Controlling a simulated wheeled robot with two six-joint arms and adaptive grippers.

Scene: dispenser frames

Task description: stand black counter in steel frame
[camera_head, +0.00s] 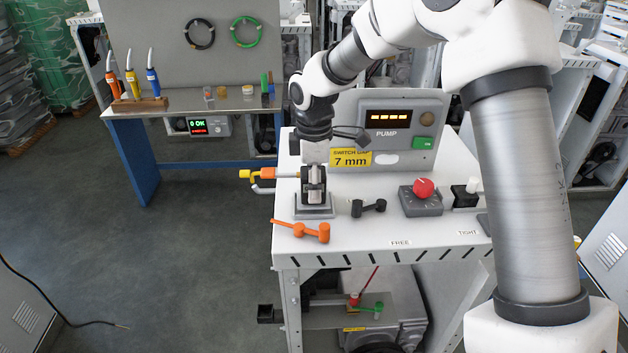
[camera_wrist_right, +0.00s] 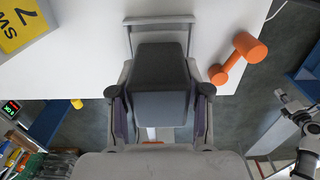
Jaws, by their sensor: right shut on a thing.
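The black counter shows as a dark grey block (camera_wrist_right: 160,78) between the fingers of my right gripper (camera_wrist_right: 159,112) in the wrist view. The right gripper (camera_head: 314,187) points down at the table's left part in the head view, shut on the counter, which is mostly hidden there. The grey steel frame (camera_head: 313,212) stands on the white table directly below; its edge (camera_wrist_right: 160,20) shows around the top and sides of the counter in the wrist view. The counter is over or inside the frame; I cannot tell whether it touches the bottom. My left gripper is not in view.
A grey box with a red knob (camera_head: 422,197) is further right. The pump panel (camera_head: 390,135) stands behind. An orange-handled tool (camera_head: 282,173) is close behind left.

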